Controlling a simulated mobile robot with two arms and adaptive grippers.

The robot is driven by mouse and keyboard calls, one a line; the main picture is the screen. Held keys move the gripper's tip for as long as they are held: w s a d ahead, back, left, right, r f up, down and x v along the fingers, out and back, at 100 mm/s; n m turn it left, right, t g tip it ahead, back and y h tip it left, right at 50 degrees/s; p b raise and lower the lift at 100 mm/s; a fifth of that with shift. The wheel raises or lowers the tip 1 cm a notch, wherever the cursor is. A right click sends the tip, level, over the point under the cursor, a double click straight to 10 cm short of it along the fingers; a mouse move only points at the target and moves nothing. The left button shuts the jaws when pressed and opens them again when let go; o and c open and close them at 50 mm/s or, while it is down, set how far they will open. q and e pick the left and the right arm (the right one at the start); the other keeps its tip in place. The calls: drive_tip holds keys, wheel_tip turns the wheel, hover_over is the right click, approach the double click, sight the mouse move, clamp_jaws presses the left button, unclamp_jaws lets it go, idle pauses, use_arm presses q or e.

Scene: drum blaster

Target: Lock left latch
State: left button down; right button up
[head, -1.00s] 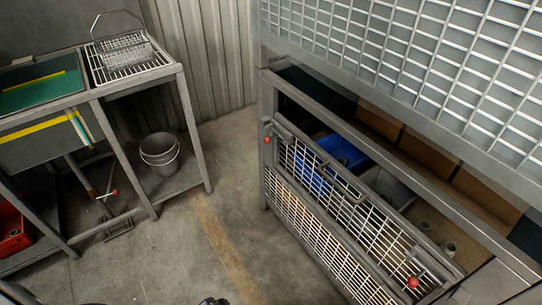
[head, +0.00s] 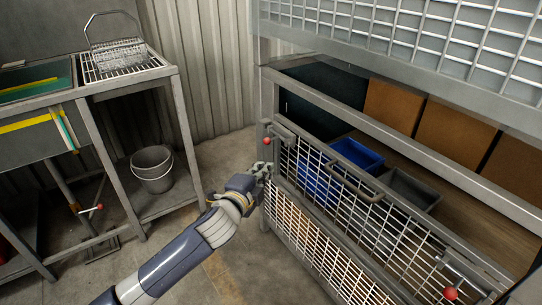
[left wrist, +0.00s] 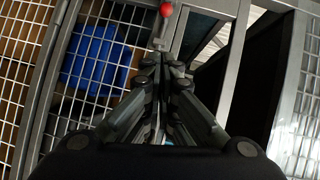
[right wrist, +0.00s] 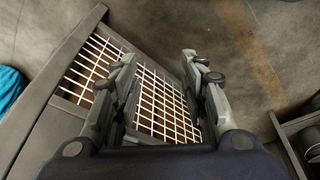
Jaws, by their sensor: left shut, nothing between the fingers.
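The left latch has a red knob (head: 267,140) at the upper left corner of the mesh door panel (head: 345,215). The knob also shows at the top of the left wrist view (left wrist: 166,10), just beyond my fingertips. My left gripper (head: 263,170) is shut and empty, just below the knob at the panel's left post. I cannot tell whether it touches the latch. My right gripper (right wrist: 161,66) is open and empty above another stretch of white mesh (right wrist: 150,100); it is outside the head view.
A second red knob (head: 450,293) is at the panel's right end. Blue bins (head: 355,156) and brown boxes (head: 440,130) are behind the panel. A sink bench (head: 130,75) and a bucket (head: 152,168) stand on the left. The floor between is clear.

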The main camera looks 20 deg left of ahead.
use_arm(q)
drive_tip(key=shift+r, duration=0.25)
use_arm(e)
drive_tip(key=shift+r, duration=0.15)
use_arm(q)
drive_tip(key=w+a+f+b, duration=0.1)
drive_tip(key=w+f+b, duration=0.1)
drive_tip(key=w, duration=1.1)
drive_tip(key=shift+a+f+b, duration=0.15)
drive_tip(key=shift+a+b, duration=0.15)
drive_tip(key=shift+b, duration=0.3)
use_arm(e)
drive_tip(key=shift+w+a+r+t, duration=0.15)
drive_tip(key=shift+w+r+t, duration=0.2)
drive_tip(key=shift+w, duration=0.1)
drive_tip(key=shift+w+a+r+t, duration=0.15)
drive_tip(key=shift+w+r+t, duration=0.05)
drive_tip(key=shift+w+t, duration=0.2)
